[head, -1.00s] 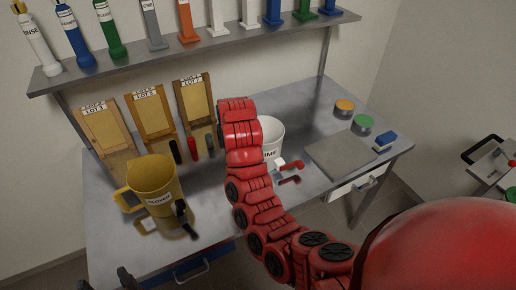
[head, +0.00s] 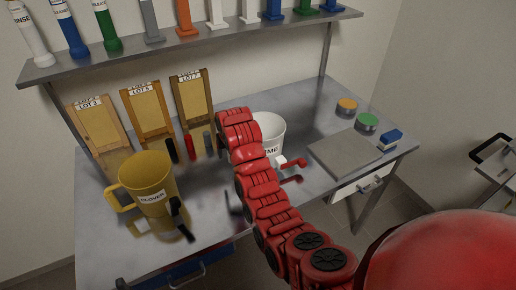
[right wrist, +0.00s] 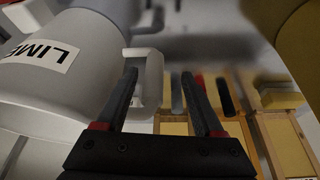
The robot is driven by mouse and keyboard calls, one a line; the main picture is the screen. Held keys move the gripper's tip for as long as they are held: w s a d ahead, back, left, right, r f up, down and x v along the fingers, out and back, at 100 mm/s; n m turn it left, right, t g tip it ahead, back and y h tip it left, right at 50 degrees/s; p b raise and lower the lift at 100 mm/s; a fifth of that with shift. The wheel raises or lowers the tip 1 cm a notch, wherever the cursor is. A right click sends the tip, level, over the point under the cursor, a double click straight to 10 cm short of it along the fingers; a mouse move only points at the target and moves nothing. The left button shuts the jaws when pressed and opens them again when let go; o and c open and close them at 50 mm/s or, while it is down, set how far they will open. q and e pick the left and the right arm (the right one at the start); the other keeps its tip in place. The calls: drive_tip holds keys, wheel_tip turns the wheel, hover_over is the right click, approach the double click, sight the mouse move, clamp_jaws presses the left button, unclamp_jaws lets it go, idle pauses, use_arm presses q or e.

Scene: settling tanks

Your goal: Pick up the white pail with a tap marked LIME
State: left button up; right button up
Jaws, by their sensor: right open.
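The white pail marked LIME (head: 270,132) stands on the bench in the head view, partly covered by my right arm. A white tap with a red lever (head: 290,164) is on its front. In the right wrist view the pail (right wrist: 85,75) fills the left side, with its label upside down and its white handle (right wrist: 153,80) in front of my fingers. My right gripper (right wrist: 164,72) is open; the handle's outer bar shows between its fingers, and contact cannot be told. The arm hides this gripper in the head view. A dark shape at the bottom left may be my left gripper (head: 120,283).
A yellow pitcher marked CLOVER (head: 150,180) stands left of the pail. A grey slab (head: 345,155), orange tin (head: 346,106), green tin (head: 367,122) and blue block (head: 391,138) lie right. A shelf (head: 180,48) with several bottles and stands hangs above.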

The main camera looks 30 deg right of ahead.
drive_tip(key=f+p, duration=0.1)
drive_tip(key=w+f+p, duration=0.1)
drive_tip(key=d+f+p, duration=0.1)
drive_tip(key=shift+w+f, duration=0.15)
drive_tip(key=shift+w, duration=0.2)
drive_tip(key=shift+x, duration=1)
clamp_jaws()
idle(0.6)
